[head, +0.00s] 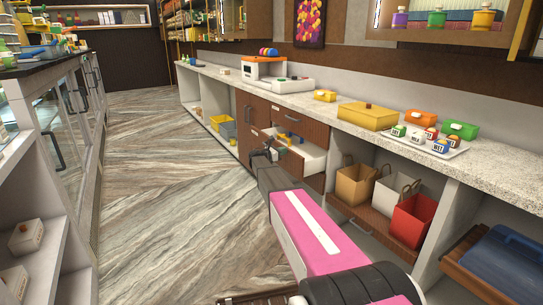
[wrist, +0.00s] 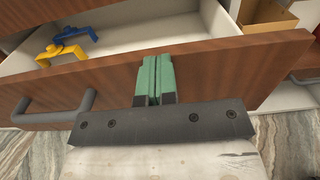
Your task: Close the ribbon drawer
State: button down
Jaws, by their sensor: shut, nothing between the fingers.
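The ribbon drawer stands pulled out from the counter, its white inside (head: 312,158) showing in the head view. In the wrist view its brown wooden front (wrist: 225,65) runs across the picture, with a dark bar handle (wrist: 55,116) at the left. A yellow piece (wrist: 60,52) and a blue piece (wrist: 77,36) lie inside the drawer. My gripper (wrist: 155,60) is shut and empty, its green fingertips together over the drawer front, right of the handle. I cannot tell whether they touch it. In the head view my gripper (head: 270,150) partly hides the drawer front.
Open shelves right of the drawer hold a tan bag (head: 355,184), a white bag (head: 390,193) and a red bag (head: 412,220). The countertop (head: 335,108) above carries several boxes and a tray (head: 425,147). The marbled floor (head: 165,170) to the left is clear.

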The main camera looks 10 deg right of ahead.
jog(key=x, duration=1.2)
jog(key=shift+d, duration=0.4)
jog(key=shift+w, duration=0.1)
